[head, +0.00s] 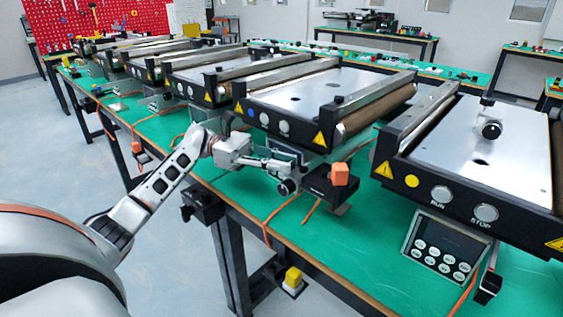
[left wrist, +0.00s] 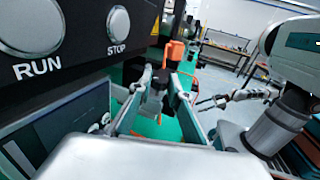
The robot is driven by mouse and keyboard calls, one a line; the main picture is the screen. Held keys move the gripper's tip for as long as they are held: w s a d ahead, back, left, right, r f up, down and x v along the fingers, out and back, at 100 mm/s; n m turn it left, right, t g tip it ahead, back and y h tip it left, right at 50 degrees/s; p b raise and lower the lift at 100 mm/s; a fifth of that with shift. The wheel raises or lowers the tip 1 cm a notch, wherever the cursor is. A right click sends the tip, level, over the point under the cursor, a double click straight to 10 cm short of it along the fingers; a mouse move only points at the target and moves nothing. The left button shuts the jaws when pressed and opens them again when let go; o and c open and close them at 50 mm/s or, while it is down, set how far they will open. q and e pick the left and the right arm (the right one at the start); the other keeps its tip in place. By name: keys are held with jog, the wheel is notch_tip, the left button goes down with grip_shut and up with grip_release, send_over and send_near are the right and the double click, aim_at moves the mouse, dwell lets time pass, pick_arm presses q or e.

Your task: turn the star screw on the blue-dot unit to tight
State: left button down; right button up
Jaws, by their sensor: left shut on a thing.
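The blue-dot unit (head: 300,105) is the conveyor in the middle of the head view, with a blue dot (head: 249,113) beside its two round buttons. My left gripper (head: 287,169) is below that unit's front edge, shut on a small dark knob, which I take to be the star screw (head: 287,187). In the left wrist view, my left gripper (left wrist: 160,108) has its two fingers on either side of the grey-black screw (left wrist: 155,92). Its lobes and marking are too small to read. My right gripper (left wrist: 210,102) seems to show small in the wrist view; its jaws are unclear.
A black block with an orange cap (head: 339,174) stands right of the left gripper. The yellow-dot unit (head: 430,192) and its keypad panel (head: 443,246) are further right. Orange cables hang over the green table's edge (head: 330,268). The floor at left is clear.

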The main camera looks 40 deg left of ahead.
dwell(0.3)
pick_arm(q)
jog(key=c, duration=1.9)
grip_release()
jog(key=shift+d, duration=0.1)
notch_tip(320, 180, up, 10)
